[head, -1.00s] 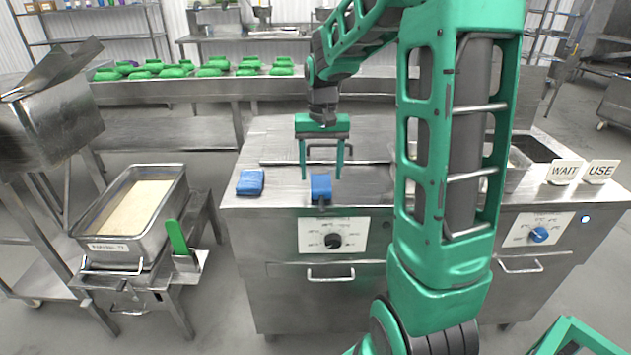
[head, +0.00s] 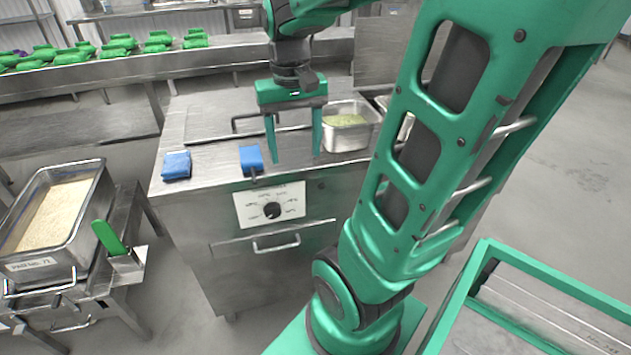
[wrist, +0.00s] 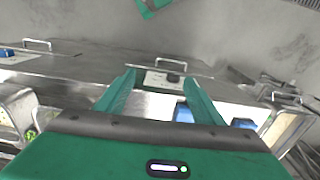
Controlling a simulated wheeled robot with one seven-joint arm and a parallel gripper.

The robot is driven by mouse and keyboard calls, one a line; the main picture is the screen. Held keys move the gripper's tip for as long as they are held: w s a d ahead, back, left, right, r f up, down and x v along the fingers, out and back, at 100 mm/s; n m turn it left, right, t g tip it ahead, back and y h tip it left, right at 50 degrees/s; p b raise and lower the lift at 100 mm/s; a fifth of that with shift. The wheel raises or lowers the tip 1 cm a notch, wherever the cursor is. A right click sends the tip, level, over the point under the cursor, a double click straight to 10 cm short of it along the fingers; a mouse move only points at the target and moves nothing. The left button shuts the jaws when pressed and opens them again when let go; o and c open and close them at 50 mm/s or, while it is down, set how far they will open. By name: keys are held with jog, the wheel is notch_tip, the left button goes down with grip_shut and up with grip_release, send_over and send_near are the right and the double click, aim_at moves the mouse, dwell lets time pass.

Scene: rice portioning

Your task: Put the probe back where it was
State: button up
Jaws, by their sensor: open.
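My gripper (head: 294,160) is open and empty, fingers pointing down over the front of the steel counter (head: 205,130). A small blue block with a dark stem (head: 251,160) stands at the counter's front edge above the dial; it may be the probe, but I cannot tell for sure. It is just left of my left finger and outside the jaws in the head view. In the wrist view the blue block (wrist: 183,112) shows beside the right finger of my gripper (wrist: 160,76).
A steel pan with greenish contents (head: 346,127) stands right of my gripper. A rice pan (head: 97,190) and a green-handled tool (head: 108,239) are at the lower left. Green packs (head: 120,42) line the back table. A green-framed bin (head: 480,262) is at lower right.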

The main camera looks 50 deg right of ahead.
jog(key=s+a+f, duration=0.2)
jog(key=s+f, duration=0.2)
jog(key=s, duration=0.6)
jog(key=shift+s+a+f, duration=0.15)
jog(key=shift+a+f, duration=0.05)
